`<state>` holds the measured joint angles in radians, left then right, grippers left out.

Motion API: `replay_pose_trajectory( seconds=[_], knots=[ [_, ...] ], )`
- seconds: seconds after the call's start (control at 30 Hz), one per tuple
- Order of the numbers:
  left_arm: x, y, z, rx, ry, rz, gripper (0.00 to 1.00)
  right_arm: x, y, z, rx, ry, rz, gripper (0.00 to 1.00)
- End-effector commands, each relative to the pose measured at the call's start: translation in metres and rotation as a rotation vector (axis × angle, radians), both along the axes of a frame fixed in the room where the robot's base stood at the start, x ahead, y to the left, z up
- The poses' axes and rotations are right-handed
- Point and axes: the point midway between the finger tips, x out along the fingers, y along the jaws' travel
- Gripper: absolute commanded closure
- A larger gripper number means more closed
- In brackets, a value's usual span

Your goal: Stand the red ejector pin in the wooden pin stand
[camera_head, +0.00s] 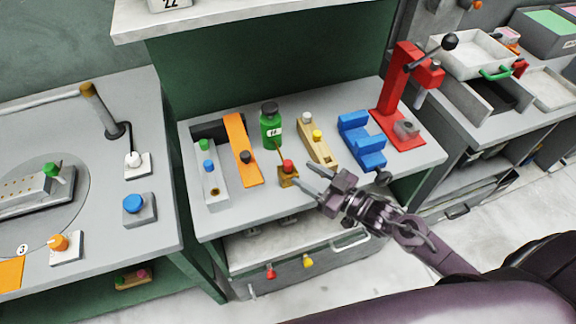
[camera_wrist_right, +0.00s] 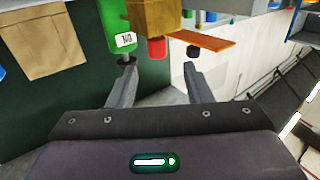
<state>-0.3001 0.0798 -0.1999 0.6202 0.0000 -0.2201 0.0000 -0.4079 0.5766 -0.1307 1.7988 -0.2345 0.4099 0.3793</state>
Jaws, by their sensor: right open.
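A red-topped pin (camera_head: 288,166) stands at a small brown wooden block (camera_head: 288,181) near the front middle of the bench; I cannot tell how deep it sits. In the right wrist view, which looks upside down, the red top (camera_wrist_right: 157,49) hangs below the wooden block (camera_wrist_right: 172,16). A longer tan wooden holder (camera_head: 316,143) behind it carries a white-topped and a yellow-topped piece. My right gripper (camera_head: 302,177) is open and empty, its fingertips just right of the small block and pointing at it. In the wrist view its fingers (camera_wrist_right: 160,78) are spread apart. My left gripper is not in view.
A green bottle (camera_head: 270,128) stands behind the block. An orange board (camera_head: 241,150) with a dark knob and a grey holder (camera_head: 208,176) with green and blue tops lie left. A blue fixture (camera_head: 361,139) and red press (camera_head: 396,100) stand right. The bench front edge is close.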

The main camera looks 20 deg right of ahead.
Motion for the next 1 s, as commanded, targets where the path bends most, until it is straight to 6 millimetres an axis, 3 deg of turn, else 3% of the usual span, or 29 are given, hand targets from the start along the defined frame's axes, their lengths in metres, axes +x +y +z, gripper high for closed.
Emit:
replay_pose_trajectory(
  seconds=[0.5, 0.83, 1.0],
  knots=[
    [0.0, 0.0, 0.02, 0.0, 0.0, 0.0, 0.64, 0.052, 0.033, -0.009, 0.001, -0.001, -0.001, 0.54],
    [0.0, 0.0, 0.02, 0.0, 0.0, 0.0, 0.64, 0.056, 0.037, -0.011, -0.003, 0.0, 0.0, 0.54],
    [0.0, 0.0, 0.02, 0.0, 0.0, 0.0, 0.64, 0.056, 0.037, -0.011, -0.002, 0.001, -0.001, 0.77]
  ],
)
